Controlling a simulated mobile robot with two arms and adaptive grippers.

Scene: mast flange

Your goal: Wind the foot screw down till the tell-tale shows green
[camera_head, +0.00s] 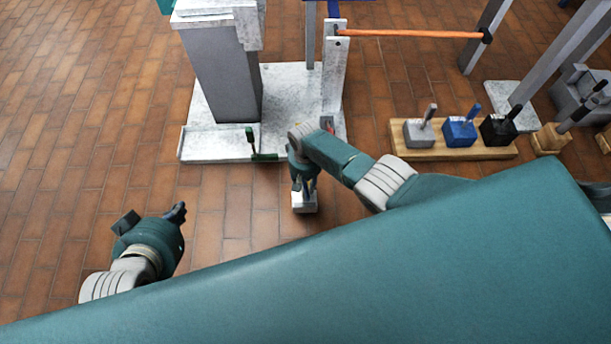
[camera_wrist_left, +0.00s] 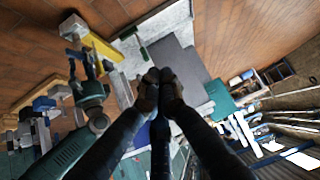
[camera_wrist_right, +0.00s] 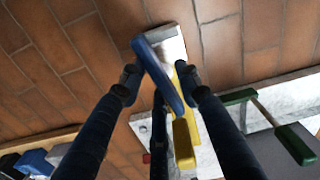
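A white block (camera_head: 304,203) lies in front of the pale base plate (camera_head: 215,150); the right wrist view shows it (camera_wrist_right: 165,42) at the end of a yellow bar (camera_wrist_right: 184,145). A blue bar (camera_wrist_right: 160,75), perhaps the foot screw's handle, lies across it. My right gripper (camera_head: 302,188) is over it, pointing down. In the right wrist view its fingers (camera_wrist_right: 159,82) stand apart on either side of the blue bar. My left gripper (camera_head: 180,212) is off to the left, fingers together and empty (camera_wrist_left: 159,90). I cannot make out the tell-tale; a small red patch (camera_head: 327,123) shows near the plate.
A wooden board (camera_head: 450,154) with grey, blue and black handled blocks stands to the right. An orange bar (camera_head: 410,33) spans the back. The floor at left is clear.

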